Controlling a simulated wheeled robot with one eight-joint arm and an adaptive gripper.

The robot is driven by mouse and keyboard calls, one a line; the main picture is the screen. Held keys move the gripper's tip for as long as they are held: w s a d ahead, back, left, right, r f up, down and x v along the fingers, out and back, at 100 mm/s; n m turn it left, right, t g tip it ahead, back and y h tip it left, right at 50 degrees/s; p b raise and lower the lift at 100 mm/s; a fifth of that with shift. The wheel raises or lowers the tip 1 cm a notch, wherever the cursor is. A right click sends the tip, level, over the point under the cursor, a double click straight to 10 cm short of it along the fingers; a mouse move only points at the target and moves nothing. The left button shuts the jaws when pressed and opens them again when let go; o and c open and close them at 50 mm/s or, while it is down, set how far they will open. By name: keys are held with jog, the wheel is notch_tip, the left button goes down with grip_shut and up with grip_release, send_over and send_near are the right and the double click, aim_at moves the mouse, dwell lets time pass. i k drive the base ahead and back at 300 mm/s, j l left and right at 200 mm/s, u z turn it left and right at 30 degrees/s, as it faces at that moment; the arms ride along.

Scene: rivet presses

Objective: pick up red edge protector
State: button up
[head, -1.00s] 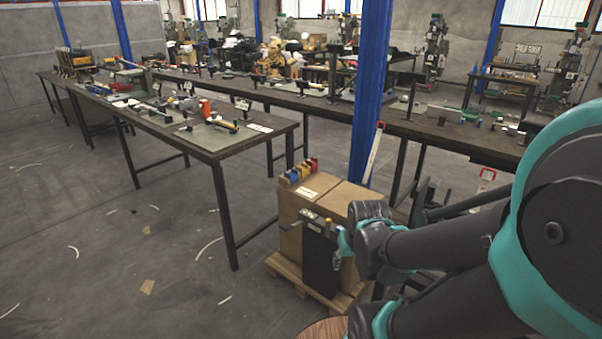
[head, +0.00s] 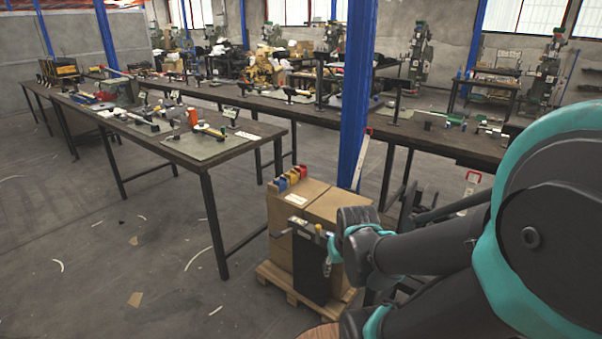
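A small red piece (head: 303,171), which looks like the red edge protector, stands at the right end of a short row on the back top edge of a cardboard box (head: 283,225). Yellow and blue pieces of the same kind (head: 288,178) stand beside it to the left. My gripper (head: 328,262) is at the far end of my arm, in front of the box and lower in the picture than the red piece, apart from it. Its fingers are small and partly hidden by my own wrist, so their opening does not show.
The box rests on a wooden pallet (head: 267,276), with a dark upright block (head: 309,268) in front. A blue post (head: 357,100) rises behind it. A long workbench (head: 215,150) with tools stands at left, another (head: 430,132) behind.

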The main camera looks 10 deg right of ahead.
aim_at(300, 171)
jog(key=i+j+z, duration=0.1)
jog(key=i+j, duration=0.15)
jog(key=i+j+z, duration=0.1)
jog(key=i+j, duration=0.15)
jog(key=i+j+z, duration=0.1)
jog(key=i+j, duration=0.15)
jog(key=j, duration=0.2)
jog(key=i+j, duration=0.2)
jog(key=i+j+z, duration=0.15)
jog(key=j, duration=0.3)
jog(key=i+j+z, duration=0.1)
jog(key=i+j, duration=0.15)
jog(key=j, duration=0.15)
jog(key=i+j+z, duration=0.1)
jog(key=j, duration=0.25)
jog(key=i+j+z, duration=0.1)
jog(key=i+j, duration=0.2)
jog(key=j, duration=0.15)
